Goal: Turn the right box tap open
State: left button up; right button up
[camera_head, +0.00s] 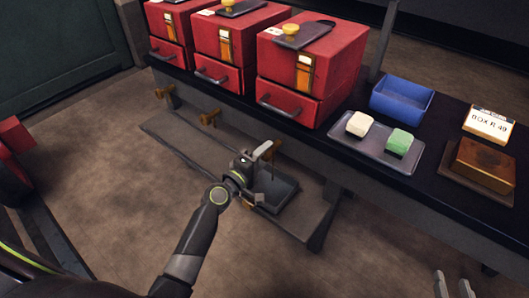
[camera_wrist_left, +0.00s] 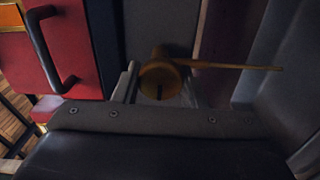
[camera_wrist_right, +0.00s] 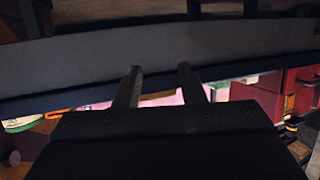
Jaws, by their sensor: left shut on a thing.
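The right box tap is brass and sits under the bench edge below the right red box (camera_head: 315,60). In the head view, part of the tap (camera_head: 273,148) shows beside my left gripper (camera_head: 259,154). In the left wrist view, the tap's round body (camera_wrist_left: 160,78) lies between my left fingers, which are shut on it. Its thin handle (camera_wrist_left: 235,66) points to the right in that view. My right gripper (camera_head: 452,286) is at the lower right of the head view. Its two fingers stand apart and empty in the right wrist view (camera_wrist_right: 158,78).
Two more brass taps (camera_head: 209,118) (camera_head: 163,91) hang under the other red boxes (camera_head: 228,45) (camera_head: 170,30). A dark pan (camera_head: 284,196) is below my left gripper. The bench holds a tray (camera_head: 377,151) with two blocks, a blue bin (camera_head: 401,98) and a brown box (camera_head: 484,162).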

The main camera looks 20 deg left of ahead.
pick_arm(q)
jog(key=shift+n, duration=0.4)
pick_arm(e)
jog(key=shift+s+a+f+g, duration=0.1)
jog(key=shift+s+f+g, duration=0.25)
jog(key=shift+f+g, duration=0.25)
pick_arm(q)
jog(key=o, duration=0.9)
jog(key=shift+b+v, duration=0.6)
jog(key=shift+v, duration=8.2)
pick_arm(e)
notch_tip(320, 180, up, 9)
jog(key=w+t, duration=0.2)
jog(key=t, duration=0.4)
jog(key=shift+w+d+n+h, duration=0.2)
jog(key=shift+w+n+h, duration=0.05)
jog(key=shift+n+h, duration=0.05)
